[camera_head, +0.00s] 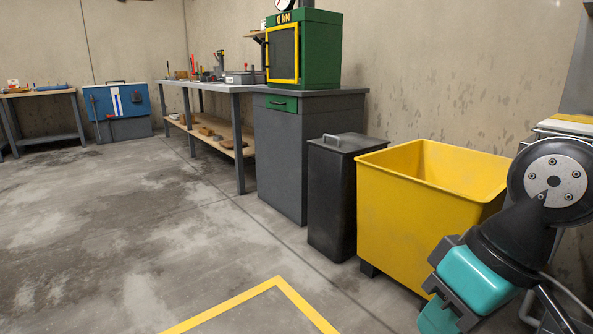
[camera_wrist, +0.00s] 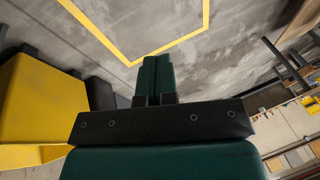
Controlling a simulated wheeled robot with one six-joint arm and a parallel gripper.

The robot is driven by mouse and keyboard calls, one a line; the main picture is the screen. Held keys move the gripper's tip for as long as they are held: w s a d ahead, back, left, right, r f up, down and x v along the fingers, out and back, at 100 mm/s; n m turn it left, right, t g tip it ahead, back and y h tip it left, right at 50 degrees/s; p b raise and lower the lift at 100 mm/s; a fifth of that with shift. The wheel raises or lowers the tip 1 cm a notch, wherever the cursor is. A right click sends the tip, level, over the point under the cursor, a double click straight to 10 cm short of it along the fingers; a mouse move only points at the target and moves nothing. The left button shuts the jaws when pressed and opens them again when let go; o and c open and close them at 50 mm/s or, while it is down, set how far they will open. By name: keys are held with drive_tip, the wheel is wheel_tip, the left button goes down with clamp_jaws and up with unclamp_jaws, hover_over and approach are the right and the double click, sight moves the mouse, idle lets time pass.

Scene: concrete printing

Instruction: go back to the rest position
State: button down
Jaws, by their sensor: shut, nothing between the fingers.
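My gripper (camera_wrist: 155,77) shows in the wrist view with its two green fingers together and nothing between them. The fingers point out over the bare concrete floor. In the head view my arm is at the lower right, in front of the yellow bin, with a teal part low at the picture's bottom edge. I cannot make out the fingertips in the head view.
A yellow bin (camera_head: 400,215) stands right beside my arm. Left of it are a black lidded bin (camera_head: 332,205), a grey cabinet (camera_head: 280,150) with a green machine (camera_head: 322,50), and a workbench (camera_head: 215,86). Yellow tape (camera_head: 235,300) marks the floor. The left floor is clear.

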drive_tip(key=s+n, duration=0.1)
drive_tip(key=s, duration=0.4)
wheel_tip(320, 180, up, 38)
drive_tip(key=w+p, duration=0.1)
drive_tip(key=p, duration=3.6)
drive_tip(key=shift+a+g+p, duration=0.2)
drive_tip(key=shift+g+p, duration=0.15)
drive_tip(key=shift+g, duration=0.05)
drive_tip(key=shift+f, duration=0.1)
